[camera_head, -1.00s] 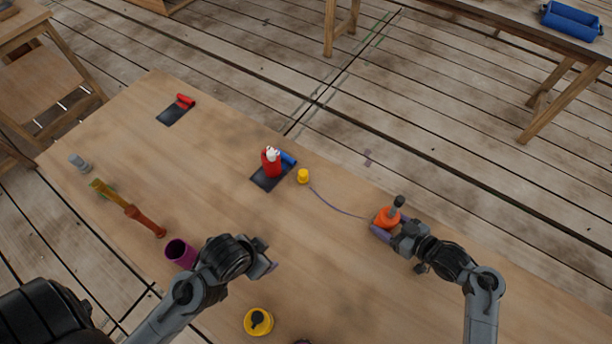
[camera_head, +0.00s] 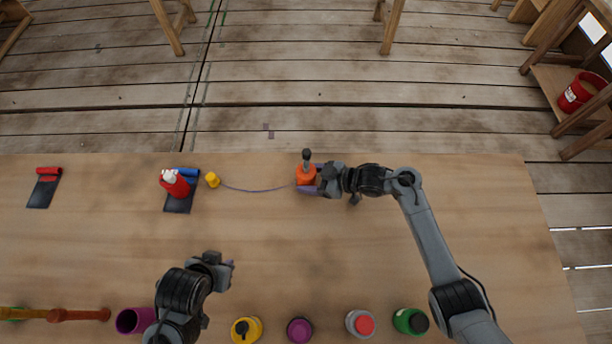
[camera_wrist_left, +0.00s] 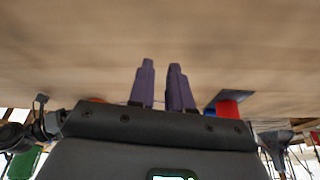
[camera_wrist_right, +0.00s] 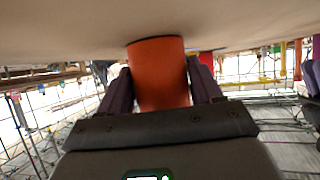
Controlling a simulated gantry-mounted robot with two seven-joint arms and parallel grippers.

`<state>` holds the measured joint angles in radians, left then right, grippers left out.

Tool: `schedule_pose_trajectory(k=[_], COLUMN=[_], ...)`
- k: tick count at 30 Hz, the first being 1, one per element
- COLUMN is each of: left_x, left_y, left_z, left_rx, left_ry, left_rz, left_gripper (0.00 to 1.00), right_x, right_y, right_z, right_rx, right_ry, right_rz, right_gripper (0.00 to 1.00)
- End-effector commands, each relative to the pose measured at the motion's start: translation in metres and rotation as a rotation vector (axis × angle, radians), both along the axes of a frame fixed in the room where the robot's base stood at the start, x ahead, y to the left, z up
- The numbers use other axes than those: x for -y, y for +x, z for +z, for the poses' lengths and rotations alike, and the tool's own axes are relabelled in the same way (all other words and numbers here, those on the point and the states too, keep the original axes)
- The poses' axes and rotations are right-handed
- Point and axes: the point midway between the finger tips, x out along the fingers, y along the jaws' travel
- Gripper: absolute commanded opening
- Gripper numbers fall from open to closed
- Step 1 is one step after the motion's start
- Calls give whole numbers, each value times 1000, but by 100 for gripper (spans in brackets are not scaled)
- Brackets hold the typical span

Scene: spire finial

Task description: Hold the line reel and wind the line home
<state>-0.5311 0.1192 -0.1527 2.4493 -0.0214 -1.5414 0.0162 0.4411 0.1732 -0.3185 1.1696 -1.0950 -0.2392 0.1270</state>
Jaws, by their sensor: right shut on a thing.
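The orange line reel (camera_head: 306,177) stands at the table's far edge, with a dark grey knob (camera_head: 307,155) on top. My right gripper (camera_head: 313,181) is shut on it, and in the right wrist view its fingers flank the orange reel body (camera_wrist_right: 160,80). A thin purple line (camera_head: 262,190) runs left from the reel across the table to a small yellow piece (camera_head: 212,180). My left gripper (camera_head: 228,268) is over the near left-middle of the table; its purple fingers (camera_wrist_left: 161,85) are a little apart and empty.
Another mat (camera_head: 43,194) with a red roll lies further left. Several round containers line the near edge. The table's middle is clear.

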Motion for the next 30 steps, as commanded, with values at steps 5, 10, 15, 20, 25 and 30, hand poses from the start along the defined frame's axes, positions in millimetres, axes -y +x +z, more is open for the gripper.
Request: schedule_pose_trajectory(k=[5,10,15,20,25,30], left_x=[38,95,161,227,298,355], left_y=[47,99,143,172,188,192], left_z=[10,32,62,94,125,143], left_rx=[126,286,452,598,734,818], left_ry=[-33,-81,-132,-178,-218,-237], left_rz=[-86,-209,-361,-530,-746,-970], left_gripper=[0,0,0,0,0,0], right_x=[0,0,0,0,0,0], right_y=[-1,-1,-1,-1,-1,-1], right_z=[-1,-1,-1,-1,-1,-1], right_rx=[-2,-2,-2,-2,-2,-2], right_ry=[-1,-1,-1,-2,-2,-2], right_rz=[1,1,1,0,0,0], right_gripper=[48,48,48,48,48,48])
